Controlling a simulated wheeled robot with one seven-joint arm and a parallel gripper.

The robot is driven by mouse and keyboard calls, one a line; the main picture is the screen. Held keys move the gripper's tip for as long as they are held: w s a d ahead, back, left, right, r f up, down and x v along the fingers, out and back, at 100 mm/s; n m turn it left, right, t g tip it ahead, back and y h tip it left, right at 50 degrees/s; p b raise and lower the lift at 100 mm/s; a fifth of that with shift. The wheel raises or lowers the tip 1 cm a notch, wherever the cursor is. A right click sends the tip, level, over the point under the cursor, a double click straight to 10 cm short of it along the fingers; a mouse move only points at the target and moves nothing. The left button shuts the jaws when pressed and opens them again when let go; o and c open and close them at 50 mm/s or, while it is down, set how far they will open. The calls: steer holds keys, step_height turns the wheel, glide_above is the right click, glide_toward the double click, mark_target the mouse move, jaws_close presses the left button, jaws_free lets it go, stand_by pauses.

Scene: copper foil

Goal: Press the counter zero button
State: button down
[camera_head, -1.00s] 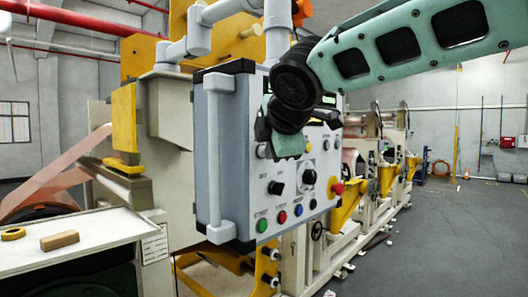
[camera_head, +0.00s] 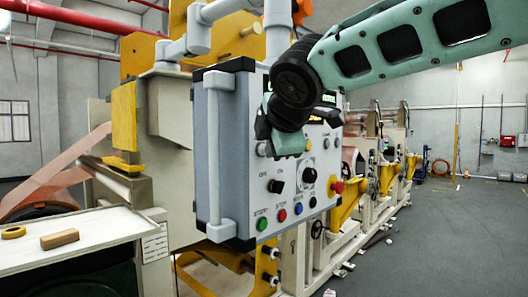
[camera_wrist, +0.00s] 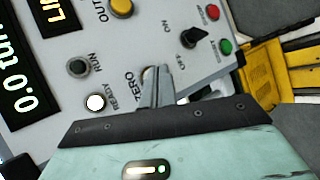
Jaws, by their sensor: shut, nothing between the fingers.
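The control panel (camera_head: 270,180) faces me in the head view, with its buttons and displays. In the wrist view the "ZERO" label (camera_wrist: 131,87) lies just left of my gripper's fingertips (camera_wrist: 154,76). A round button (camera_wrist: 147,72) by that label is mostly hidden behind the fingertips; I cannot tell whether they touch it. My gripper is shut and empty, pointing at the panel. The counter display (camera_wrist: 22,100) reads "0.0 turn". In the head view my gripper (camera_head: 285,143) is in front of the panel, its fingers hard to make out.
Near the fingers are a black on/off knob (camera_wrist: 195,38), a dark RUN button (camera_wrist: 78,67), a white READY light (camera_wrist: 96,102) and a yellow button (camera_wrist: 121,5). A red mushroom button (camera_head: 337,187) and grey handle (camera_head: 219,150) stick out. Open floor lies right.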

steer(key=shift+s+d, duration=0.35)
steer(key=shift+d, duration=0.1)
steer(key=shift+s+d+b, duration=0.45)
steer(key=shift+s+d, duration=0.35)
steer(key=shift+d, duration=0.2)
steer(key=shift+s+d+b, duration=0.4)
steer(key=shift+s+d, duration=0.35)
steer(key=shift+d, duration=0.25)
steer(key=s+d+f+m+g+h+b, duration=0.1)
steer(key=s+d+f+m+g, duration=0.2)
steer(key=s+f, duration=0.6)
steer(key=s+d+f+m+g+h+b, duration=0.1)
steer(key=s+d+f+m+g, duration=0.3)
steer(key=f, duration=1.2)
steer(key=s+d+f+m+g+b, duration=0.3)
steer(key=s+f+m, duration=0.5)
steer(key=s+f, duration=0.5)
steer(key=s+d+g, duration=0.1)
steer(key=s+d, duration=0.1)
steer(key=shift+s+d+h, duration=0.3)
steer(key=shift+s+h, duration=0.05)
steer(key=shift+h, duration=0.05)
steer(key=shift+f, duration=0.1)
